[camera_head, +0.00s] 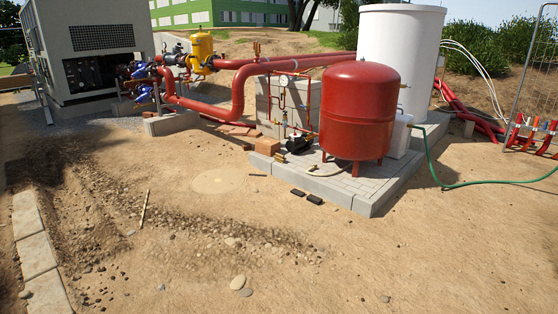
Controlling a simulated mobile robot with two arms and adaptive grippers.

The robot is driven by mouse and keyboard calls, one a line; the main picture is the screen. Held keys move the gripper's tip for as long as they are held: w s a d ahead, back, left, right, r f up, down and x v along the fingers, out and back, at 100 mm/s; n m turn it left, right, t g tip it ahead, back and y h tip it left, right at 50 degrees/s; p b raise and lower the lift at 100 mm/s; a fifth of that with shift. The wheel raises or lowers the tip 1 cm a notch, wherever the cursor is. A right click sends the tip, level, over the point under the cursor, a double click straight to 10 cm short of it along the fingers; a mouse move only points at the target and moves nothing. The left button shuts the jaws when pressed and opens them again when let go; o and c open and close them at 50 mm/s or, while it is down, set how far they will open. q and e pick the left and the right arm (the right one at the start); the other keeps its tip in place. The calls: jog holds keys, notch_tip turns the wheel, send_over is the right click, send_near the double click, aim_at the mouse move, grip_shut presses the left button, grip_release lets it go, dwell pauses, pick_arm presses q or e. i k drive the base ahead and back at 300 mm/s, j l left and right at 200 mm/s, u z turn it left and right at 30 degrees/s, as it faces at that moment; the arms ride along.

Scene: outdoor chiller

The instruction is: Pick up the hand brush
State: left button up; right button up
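I cannot make out a hand brush for certain. Two small dark flat objects lie on the sand in front of the paved slab, one on the left (298,192) and one on the right (314,199). They are too small to tell what they are. A thin light stick (144,207) lies on the ground to the left. Neither of my grippers is in view.
A red tank (359,108) and a white cylinder (400,45) stand on the paved slab (368,204). A green hose (470,184) runs right. Curb stones (35,254) line the left. The sandy foreground is mostly clear, with scattered stones.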

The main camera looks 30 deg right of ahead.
aim_at(280, 158)
jog(key=i+l+z, duration=0.25)
jog(key=i, duration=0.25)
jog(key=i+l+z, duration=0.15)
jog(key=i+z, duration=0.15)
jog(key=i, duration=0.15)
jog(key=i+l+u, duration=0.1)
jog(key=i, duration=0.45)
jog(key=i+l, duration=0.1)
jog(key=i, duration=0.45)
jog(key=i+l+u, duration=0.15)
jog(key=i, duration=0.4)
jog(key=i+l, duration=0.2)
jog(key=i, duration=0.4)
jog(key=i+j, duration=0.15)
jog(key=i, duration=0.4)
jog(key=i+j+u, duration=0.1)
jog(key=i, duration=0.5)
jog(key=i+j, duration=0.15)
jog(key=i, duration=0.4)
